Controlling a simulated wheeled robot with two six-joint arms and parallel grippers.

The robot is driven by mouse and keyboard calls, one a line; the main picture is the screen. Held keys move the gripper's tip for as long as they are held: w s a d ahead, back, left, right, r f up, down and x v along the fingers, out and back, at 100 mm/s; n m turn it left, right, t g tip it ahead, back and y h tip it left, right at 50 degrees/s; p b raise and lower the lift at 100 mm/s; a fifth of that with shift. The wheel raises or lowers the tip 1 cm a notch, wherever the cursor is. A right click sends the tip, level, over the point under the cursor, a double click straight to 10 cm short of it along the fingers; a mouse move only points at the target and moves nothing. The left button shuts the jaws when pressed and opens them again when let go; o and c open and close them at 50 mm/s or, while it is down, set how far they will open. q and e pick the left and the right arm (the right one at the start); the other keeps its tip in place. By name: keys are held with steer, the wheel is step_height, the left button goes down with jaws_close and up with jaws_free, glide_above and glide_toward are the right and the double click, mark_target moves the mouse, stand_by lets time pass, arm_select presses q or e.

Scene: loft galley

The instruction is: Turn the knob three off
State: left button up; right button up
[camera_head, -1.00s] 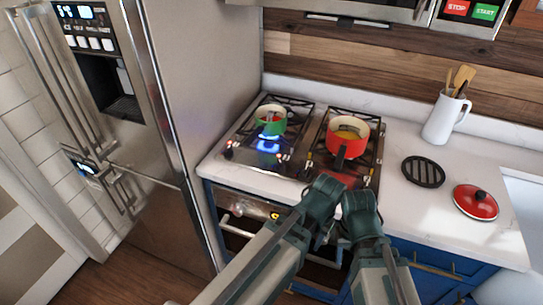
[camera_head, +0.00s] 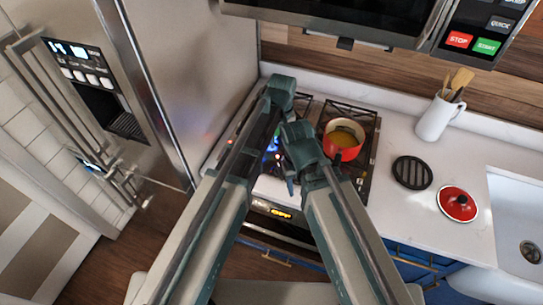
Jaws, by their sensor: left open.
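The stove (camera_head: 357,187) stands against the back wall, its front left part largely covered by my two arms. Knob three cannot be picked out; the knob area is hidden or too small. A small red light (camera_head: 229,142) shows at the left edge of the cooktop, and a blue glow (camera_head: 273,145) shows between my arms. My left gripper (camera_head: 281,90) is over the rear left of the cooktop and open, its fingers hard to make out. My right gripper (camera_head: 292,182) points down over the cooktop's front; its jaws are not clear.
A red pot (camera_head: 343,154) sits on the right burner, close to my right wrist. A black trivet (camera_head: 412,173), a red lid (camera_head: 457,204) and a white utensil jug (camera_head: 437,119) stand on the counter. The fridge (camera_head: 203,80) stands close on the left, the microwave (camera_head: 340,22) above.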

mark_target(279, 167)
arm_select(q)
steer(key=shift+s+f, duration=0.1)
steer(key=shift+f, duration=0.05)
step_height(279, 167, down, 14)
steer(key=b, duration=1.4)
steer(key=shift+r, duration=0.2)
jaws_close()
